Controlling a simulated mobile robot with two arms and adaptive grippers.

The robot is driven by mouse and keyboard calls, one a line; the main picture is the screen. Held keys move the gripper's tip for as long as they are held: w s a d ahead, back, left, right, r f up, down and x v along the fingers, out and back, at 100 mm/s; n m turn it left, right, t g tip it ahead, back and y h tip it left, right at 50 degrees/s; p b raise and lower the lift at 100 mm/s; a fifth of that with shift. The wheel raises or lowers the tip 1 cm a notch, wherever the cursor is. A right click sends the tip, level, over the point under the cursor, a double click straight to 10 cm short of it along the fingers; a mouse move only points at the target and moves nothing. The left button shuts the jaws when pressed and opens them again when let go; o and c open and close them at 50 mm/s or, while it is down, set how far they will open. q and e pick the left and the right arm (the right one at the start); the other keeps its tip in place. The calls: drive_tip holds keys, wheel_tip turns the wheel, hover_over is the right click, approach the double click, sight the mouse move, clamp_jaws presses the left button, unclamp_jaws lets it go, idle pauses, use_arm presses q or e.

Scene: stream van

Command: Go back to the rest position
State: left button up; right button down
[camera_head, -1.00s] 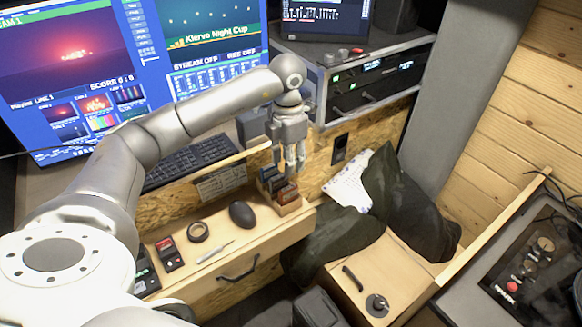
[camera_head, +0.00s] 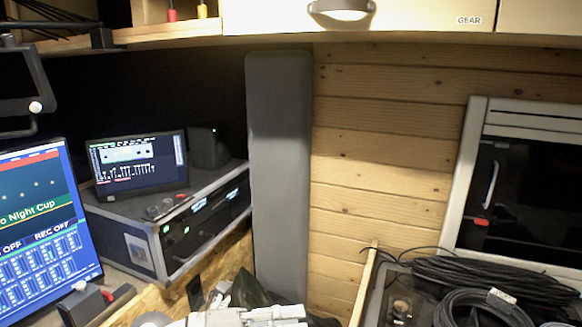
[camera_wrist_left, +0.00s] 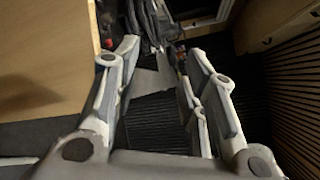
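My left gripper shows close up in the left wrist view (camera_wrist_left: 162,55). Its fingers are spread apart with nothing held between them; a dark ribbed floor shows through the gap. In the head view, a grey-white piece of my own arm or hand (camera_head: 245,317) shows at the bottom edge, mostly cut off. I cannot tell from that piece how its fingers stand. My right gripper is not identifiable in either view.
A rack case (camera_head: 150,245) with a small screen (camera_head: 138,163) stands left of a grey pillar (camera_head: 278,170). Coiled black cables (camera_head: 490,285) lie at lower right. An overhead cabinet (camera_head: 400,18) spans the top. A pale wooden surface (camera_wrist_left: 45,55) borders the left gripper.

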use_arm(q)
drive_tip(key=w+a+r+n+t+y, duration=0.35)
drive_tip(key=a+r+n+t, duration=0.3)
drive_tip(key=n+t, duration=0.9)
drive_tip(key=s+a+f+n+g+y, duration=0.3)
drive_tip(key=a+f+n+g+y, duration=0.1)
drive_tip(key=a+f+n+y, duration=1.05)
drive_tip(key=s+d+f+n+g+h, duration=0.1)
drive_tip(key=s+f+n+g, duration=0.3)
drive_tip(key=s+f+g, duration=0.55)
drive_tip(key=s+f+n+g+h, duration=0.1)
drive_tip(key=s+f+n+g, duration=0.15)
drive_tip(key=s+f, duration=0.8)
drive_tip(key=s+f+g, duration=0.1)
drive_tip(key=s+f, duration=0.1)
drive_tip(key=f, duration=0.9)
drive_tip(key=s+f, duration=0.2)
drive_tip(key=f, duration=0.9)
drive_tip(key=s+a+f+g, duration=0.1)
drive_tip(key=s+a+f, duration=0.1)
drive_tip(key=s+f, duration=1.4)
drive_tip(key=shift+s+a+f, duration=0.25)
drive_tip(key=shift+s+a, duration=0.15)
drive_tip(key=shift+s, duration=0.3)
